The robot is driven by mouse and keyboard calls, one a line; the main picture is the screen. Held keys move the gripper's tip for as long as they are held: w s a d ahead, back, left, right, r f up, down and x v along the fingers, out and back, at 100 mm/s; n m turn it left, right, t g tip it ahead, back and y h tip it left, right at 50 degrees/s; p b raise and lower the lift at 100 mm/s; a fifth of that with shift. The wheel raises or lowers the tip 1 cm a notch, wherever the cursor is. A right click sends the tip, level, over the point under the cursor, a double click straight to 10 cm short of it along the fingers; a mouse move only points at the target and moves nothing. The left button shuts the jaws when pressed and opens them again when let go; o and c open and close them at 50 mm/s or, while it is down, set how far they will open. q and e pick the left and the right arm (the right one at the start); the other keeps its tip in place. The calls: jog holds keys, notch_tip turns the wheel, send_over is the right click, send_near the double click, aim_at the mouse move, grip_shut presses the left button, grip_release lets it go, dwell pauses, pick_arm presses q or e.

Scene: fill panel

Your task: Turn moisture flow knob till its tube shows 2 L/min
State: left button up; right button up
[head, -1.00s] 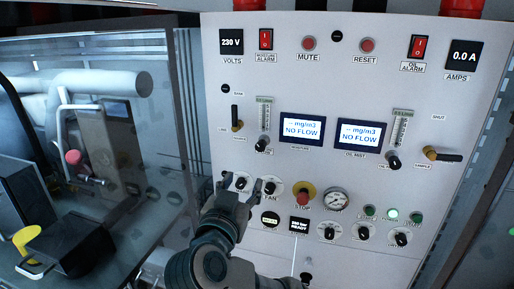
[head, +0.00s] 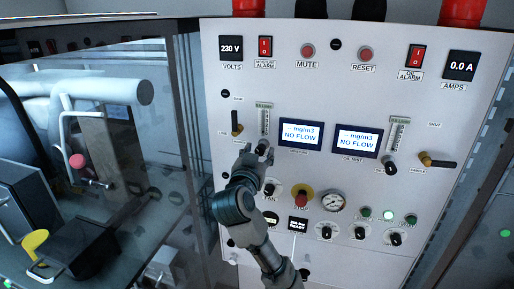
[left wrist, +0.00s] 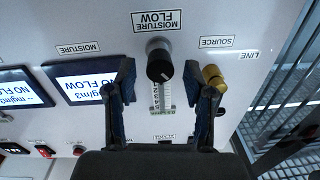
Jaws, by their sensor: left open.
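The moisture flow knob (head: 262,146) is a dark round knob below its clear scale tube (head: 264,120) on the panel's left half. The left wrist view shows the knob (left wrist: 160,62) under its MOISTURE FLOW label (left wrist: 156,20), upside down there. The tube (left wrist: 162,98) is partly hidden behind the knob, and its reading is too small to tell. My left gripper (head: 257,154) is open. Its two fingers (left wrist: 169,76) stand one on each side of the knob, with visible gaps. My right gripper is not in view.
The yellow-and-black source valve handle (left wrist: 213,76) is close beside one left finger. The moisture display (head: 301,135) reads NO FLOW, as does the oil mist display (head: 357,141). The red stop button (head: 301,199) is below. A glass-sided enclosure fills the left side.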

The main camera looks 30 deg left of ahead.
pick_arm(q)
jog(key=shift+w+a, duration=0.2)
jog(key=shift+w, duration=0.15)
grip_shut()
jog(key=shift+n, duration=0.3)
jog(key=n, duration=0.9)
jog(key=shift+a+n, duration=0.15)
jog(key=shift+n, duration=1.75)
